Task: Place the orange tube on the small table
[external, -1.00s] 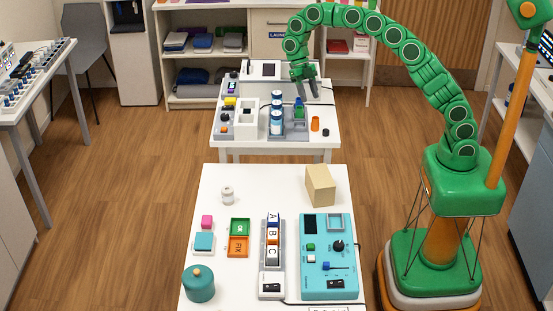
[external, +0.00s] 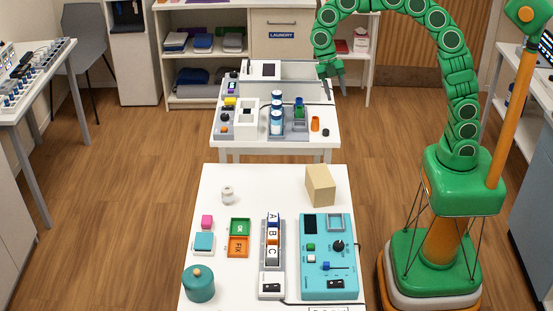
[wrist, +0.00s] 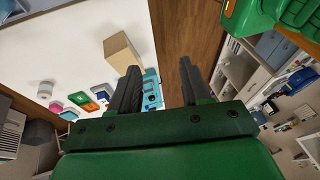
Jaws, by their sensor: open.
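The orange tube (external: 315,124) is a short upright cylinder near the right edge of the white back table (external: 240,153), which looks like the smaller of the two tables. My gripper (external: 335,96) hangs fingers-down over the far right part of this table, above and to the right of the tube in the external view. It is apart from the tube. In the wrist view, the two dark fingers of my gripper (wrist: 158,88) stand apart with nothing between them. The tube does not show clearly in the wrist view.
Beside the tube are a small dark cap (external: 326,132) and a grey rack (external: 288,137) with blue-and-white bottles. The front table (external: 215,178) holds a beige block (external: 320,186), a teal control panel (external: 329,280) and a teal jar (external: 199,284). Floor separates the tables.

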